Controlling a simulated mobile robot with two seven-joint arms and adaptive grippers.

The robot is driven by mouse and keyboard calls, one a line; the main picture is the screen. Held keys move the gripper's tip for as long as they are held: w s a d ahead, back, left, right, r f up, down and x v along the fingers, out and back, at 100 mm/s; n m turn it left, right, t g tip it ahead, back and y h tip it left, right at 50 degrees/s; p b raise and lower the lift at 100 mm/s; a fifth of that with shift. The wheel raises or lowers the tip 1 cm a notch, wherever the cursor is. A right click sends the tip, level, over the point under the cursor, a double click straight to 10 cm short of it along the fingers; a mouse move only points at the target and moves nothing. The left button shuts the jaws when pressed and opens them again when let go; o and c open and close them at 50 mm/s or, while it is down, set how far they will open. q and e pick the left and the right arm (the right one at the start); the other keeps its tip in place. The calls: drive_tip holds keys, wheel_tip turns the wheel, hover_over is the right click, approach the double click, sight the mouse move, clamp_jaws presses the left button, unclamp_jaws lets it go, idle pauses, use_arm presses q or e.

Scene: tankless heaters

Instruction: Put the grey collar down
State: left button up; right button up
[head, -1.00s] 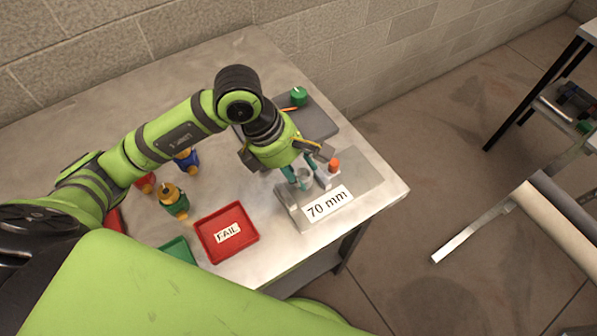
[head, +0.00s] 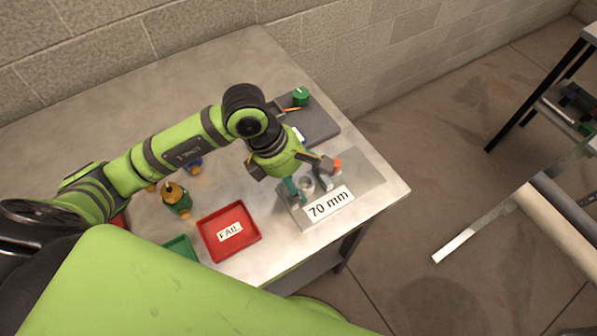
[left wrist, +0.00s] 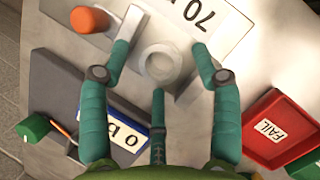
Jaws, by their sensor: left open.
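The grey collar (head: 307,184) sits on the metal plate of the 70 mm fixture (head: 292,208). In the left wrist view the collar (left wrist: 160,64) shows as a pale ring with a round hole, beside the 70 mm label. My left gripper (head: 303,181) is over the fixture. In the left wrist view its teal fingers (left wrist: 160,55) are spread on both sides of the collar, open, with gaps to it. The collar's underside is hidden. My right gripper is not in view.
An orange-topped stop (head: 336,166) stands beside the collar on the fixture. A red FAIL tray (head: 257,231), a green tray (head: 180,249) and a green-and-amber fitting (head: 175,198) are to the left. A dark grey board (head: 318,124) with a green knob (head: 300,96) lies behind.

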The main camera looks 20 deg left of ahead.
use_arm(q)
drive_tip(key=shift+r, duration=0.25)
drive_tip(key=b+v, duration=0.1)
drive_tip(key=v, duration=1)
drive_tip(key=shift+a+r+b, duration=0.2)
drive_tip(key=shift+r+b, duration=0.15)
drive_tip(key=shift+s, duration=0.1)
idle(0.4)
